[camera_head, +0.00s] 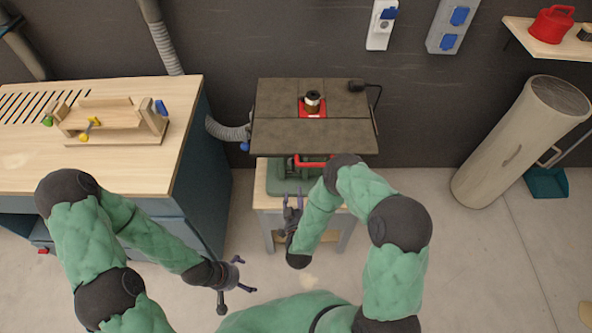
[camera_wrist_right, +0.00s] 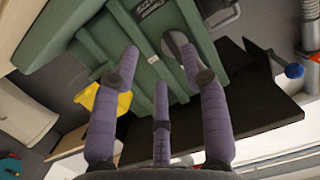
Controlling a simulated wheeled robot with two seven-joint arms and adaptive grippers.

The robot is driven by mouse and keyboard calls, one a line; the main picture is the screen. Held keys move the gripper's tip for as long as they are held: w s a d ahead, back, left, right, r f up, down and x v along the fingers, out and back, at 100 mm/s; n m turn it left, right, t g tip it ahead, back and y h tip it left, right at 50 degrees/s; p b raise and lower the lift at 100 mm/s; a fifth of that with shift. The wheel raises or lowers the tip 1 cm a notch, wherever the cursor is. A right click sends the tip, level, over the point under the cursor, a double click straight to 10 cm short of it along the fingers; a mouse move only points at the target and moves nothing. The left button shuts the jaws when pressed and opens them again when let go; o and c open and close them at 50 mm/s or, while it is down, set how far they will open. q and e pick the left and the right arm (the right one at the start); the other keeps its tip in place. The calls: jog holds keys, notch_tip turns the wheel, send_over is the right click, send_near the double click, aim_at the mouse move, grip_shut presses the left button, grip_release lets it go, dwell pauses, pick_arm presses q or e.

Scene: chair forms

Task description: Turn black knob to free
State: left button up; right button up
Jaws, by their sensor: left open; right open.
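The router table (camera_head: 275,137) has a dark top, with a red insert (camera_head: 312,112) and a dark-and-copper piece at its centre. Its green body (camera_head: 280,178) with a red bar (camera_head: 312,161) shows below. In the right wrist view the green body (camera_wrist_right: 85,45) fills the upper left, with a grey oval (camera_wrist_right: 172,40) partly behind one finger. I cannot pick out the black knob for sure. My right gripper (camera_head: 292,205) is open beside the lower front of the machine; its spread fingers (camera_wrist_right: 157,65) point at the green body. My left gripper (camera_head: 240,277) is open and empty over the floor.
A wooden workbench (camera_head: 100,172) with a wooden jig stands at left. A grey hose (camera_head: 228,131) and a blue ball (camera_wrist_right: 294,70) are by the machine. A beige cylinder (camera_head: 520,142) leans at right. The floor at lower right is mostly clear.

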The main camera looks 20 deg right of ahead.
aim_at(293, 165)
jog(key=w+d+r+t+h+b, duration=0.1)
jog(key=w+d+r, duration=0.1)
jog(key=w, duration=0.7)
jog(key=shift+w+d+r+t+b, duration=0.25)
jog(key=shift+w+r+t+b, duration=0.1)
jog(key=shift+w+t+b, duration=0.05)
grip_shut()
